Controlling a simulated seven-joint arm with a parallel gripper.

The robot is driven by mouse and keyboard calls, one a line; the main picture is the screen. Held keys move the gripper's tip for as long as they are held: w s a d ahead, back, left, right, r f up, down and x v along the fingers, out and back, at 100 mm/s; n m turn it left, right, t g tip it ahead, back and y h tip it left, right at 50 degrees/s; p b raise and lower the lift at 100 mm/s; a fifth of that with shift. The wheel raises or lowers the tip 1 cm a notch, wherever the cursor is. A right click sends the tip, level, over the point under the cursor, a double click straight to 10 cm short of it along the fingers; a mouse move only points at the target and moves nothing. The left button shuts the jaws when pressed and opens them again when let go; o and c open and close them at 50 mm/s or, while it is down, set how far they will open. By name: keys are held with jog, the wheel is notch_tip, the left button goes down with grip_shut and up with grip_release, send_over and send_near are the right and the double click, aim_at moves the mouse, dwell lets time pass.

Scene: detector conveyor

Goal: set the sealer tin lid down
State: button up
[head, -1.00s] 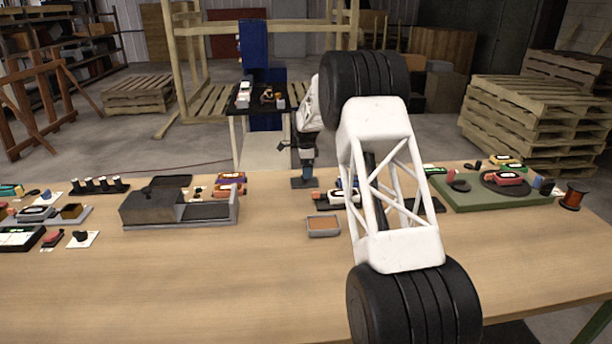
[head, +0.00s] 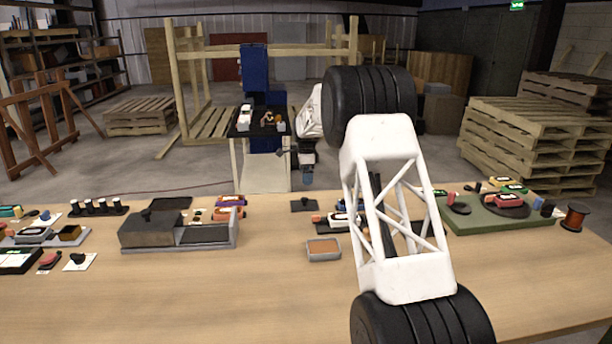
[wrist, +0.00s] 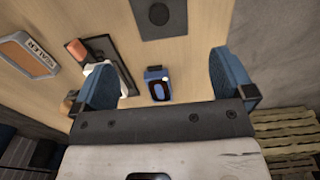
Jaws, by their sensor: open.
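The sealer tin lid (head: 304,205), a dark flat square plate with a small round knob, lies on the table near its far edge. It also shows at the top of the wrist view (wrist: 155,15). The sealer tin (head: 323,249), grey with an orange-brown top, stands apart from the lid, nearer the front. Its SEALER label shows in the wrist view (wrist: 28,56). My gripper (head: 307,178) is open and empty above the far edge, clear of the lid. In the wrist view, its blue fingers (wrist: 165,85) are wide apart with nothing held between them.
A blue device (wrist: 158,84) and a dark tray with an orange-ended item (wrist: 103,60) lie near the lid. A grey box fixture (head: 150,228) stands left, a green board (head: 480,219) right. My white arm link hides part of the table. The front table is clear.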

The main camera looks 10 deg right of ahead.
dwell(0.4)
jog(key=s+d+r+n, duration=0.1)
jog(key=s+r+n, duration=0.2)
jog(key=s+r, duration=0.65)
jog(key=s+d+r+n+t, duration=0.1)
jog(key=s+d+r+n, duration=0.2)
jog(key=s, duration=1.2)
jog(key=s+r+n, duration=0.3)
jog(key=s+r, duration=0.5)
jog(key=s, duration=0.5)
jog(key=s+f+n, duration=0.2)
jog(key=s+n, duration=0.1)
jog(key=s, duration=1)
jog(key=s+d+f+n+t, duration=0.1)
jog(key=s+f+n, duration=0.2)
jog(key=s, duration=1)
jog(key=s+f+n, duration=0.2)
jog(key=s, duration=1.1)
jog(key=shift+d+f+n+t, duration=0.3)
jog(key=shift+d+n, duration=0.05)
jog(key=shift+n, duration=0.05)
